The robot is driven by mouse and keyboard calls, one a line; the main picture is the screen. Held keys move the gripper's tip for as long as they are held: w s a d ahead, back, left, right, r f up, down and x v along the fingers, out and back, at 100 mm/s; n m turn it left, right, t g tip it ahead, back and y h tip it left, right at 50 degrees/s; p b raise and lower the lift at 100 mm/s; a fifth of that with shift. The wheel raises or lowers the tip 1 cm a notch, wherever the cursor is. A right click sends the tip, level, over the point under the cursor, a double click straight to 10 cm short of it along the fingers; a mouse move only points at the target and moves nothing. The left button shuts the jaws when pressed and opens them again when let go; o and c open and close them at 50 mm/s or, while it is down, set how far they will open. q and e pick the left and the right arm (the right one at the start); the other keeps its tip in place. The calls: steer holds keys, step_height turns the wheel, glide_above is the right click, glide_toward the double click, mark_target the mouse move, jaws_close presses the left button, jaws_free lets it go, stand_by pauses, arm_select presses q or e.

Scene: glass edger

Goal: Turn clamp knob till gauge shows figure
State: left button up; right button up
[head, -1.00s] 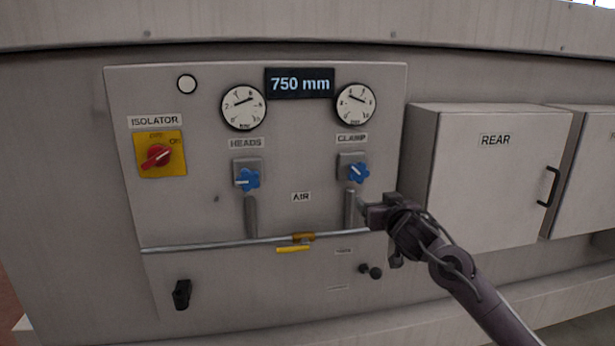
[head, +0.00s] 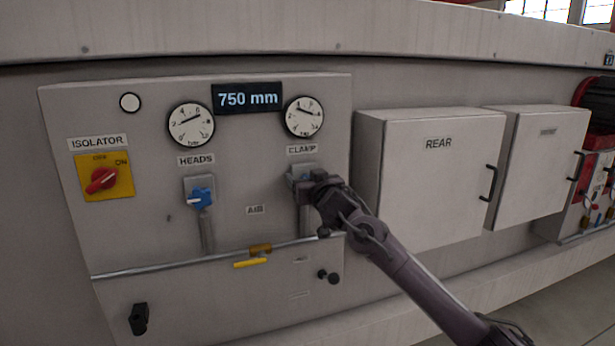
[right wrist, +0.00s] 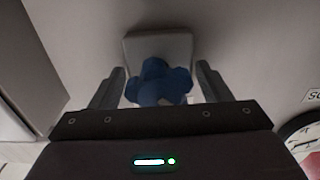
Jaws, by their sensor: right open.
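The clamp gauge (head: 304,117) is a round white dial at the right of the panel, above the CLAMP label (head: 302,149). Its needle points to the upper left; I cannot read the figure exactly. The clamp knob is mostly hidden behind my right gripper (head: 300,184) in the head view. In the right wrist view the blue lobed clamp knob (right wrist: 158,84) sits on its grey regulator body (right wrist: 158,47). My right gripper's two fingers stand open on either side of the knob, with gaps showing. My left gripper is not in view.
The heads gauge (head: 191,124) and blue heads knob (head: 201,197) are to the left. A red isolator switch (head: 102,180) is at far left. A display (head: 248,98) reads 750 mm. A pipe with a yellow-handled valve (head: 251,263) runs below. The REAR cabinet (head: 425,185) is right of the panel.

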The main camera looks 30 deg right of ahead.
steer(key=c, duration=1)
steer(key=m+p, duration=0.1)
steer(key=m, duration=0.3)
steer(key=shift+p, duration=0.3)
steer(key=m+p, duration=0.2)
steer(key=m, duration=0.2)
steer(key=shift+d+f+m, duration=0.1)
steer(key=shift+d+m, duration=0.05)
steer(key=shift+m, duration=0.15)
steer(key=m+p, duration=0.1)
steer(key=m, duration=0.2)
steer(key=shift+d+f+m+p, duration=0.1)
steer(key=shift+m+p, duration=0.1)
steer(key=shift+m, duration=0.6)
steer(key=shift+f+m+p, duration=0.1)
steer(key=shift+m+p, duration=0.05)
steer(key=shift+m, duration=0.65)
